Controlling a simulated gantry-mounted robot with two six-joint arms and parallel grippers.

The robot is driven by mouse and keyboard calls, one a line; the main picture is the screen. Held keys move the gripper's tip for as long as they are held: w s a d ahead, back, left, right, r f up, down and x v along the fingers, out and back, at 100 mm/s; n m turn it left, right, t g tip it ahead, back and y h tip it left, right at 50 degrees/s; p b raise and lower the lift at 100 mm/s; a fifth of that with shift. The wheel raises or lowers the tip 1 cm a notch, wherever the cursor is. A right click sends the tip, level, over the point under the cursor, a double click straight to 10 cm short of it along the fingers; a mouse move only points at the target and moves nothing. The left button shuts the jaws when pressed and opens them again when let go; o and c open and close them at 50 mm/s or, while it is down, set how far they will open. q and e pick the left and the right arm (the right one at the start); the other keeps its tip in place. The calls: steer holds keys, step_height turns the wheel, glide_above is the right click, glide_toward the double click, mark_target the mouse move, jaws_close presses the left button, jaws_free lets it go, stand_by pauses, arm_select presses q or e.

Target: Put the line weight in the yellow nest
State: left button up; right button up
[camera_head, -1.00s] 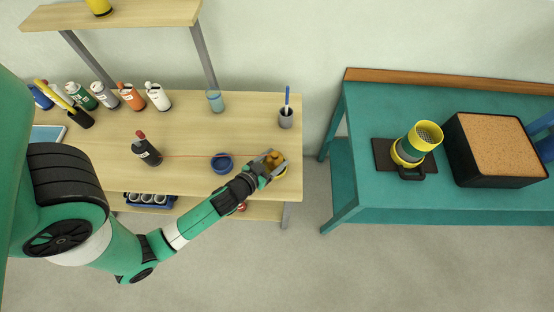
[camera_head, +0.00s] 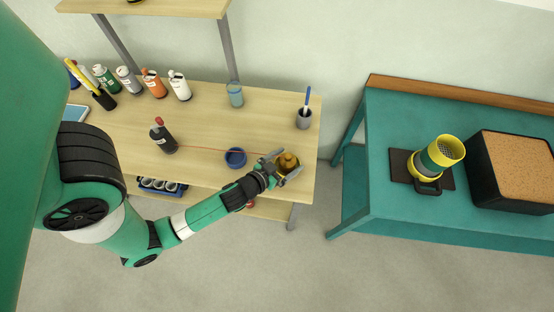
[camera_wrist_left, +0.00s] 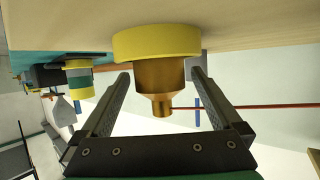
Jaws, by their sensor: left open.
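The brass line weight (camera_wrist_left: 157,82) sits in the yellow nest (camera_wrist_left: 155,43), a thick yellow ring on the wooden bench top. Its narrow stem points toward my left wrist camera. In the head view the weight (camera_head: 288,160) is near the bench's front right corner. My left gripper (camera_head: 291,163) is open, with one finger on each side of the weight. The wrist view shows gaps between the fingers and the brass. A thin red line (camera_head: 215,150) runs from the dark bottle (camera_head: 164,138) toward the weight. My right gripper is not in view.
A blue nest (camera_head: 236,158) lies left of the gripper. A grey cup with a blue stick (camera_head: 304,117) and a blue glass (camera_head: 235,95) stand behind. Several bottles line the back left. A teal bench (camera_head: 375,190) stands right, across a gap.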

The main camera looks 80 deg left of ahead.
arm_select(q)
steer(key=b+v, duration=0.2)
steer(key=v, duration=0.8)
steer(key=shift+s+d, duration=0.25)
steer(key=shift+d, duration=0.05)
steer(key=shift+s+d+r+b, duration=0.1)
steer(key=shift+s+r+b, duration=0.25)
steer(key=shift+s, duration=0.1)
steer(key=shift+w, duration=0.15)
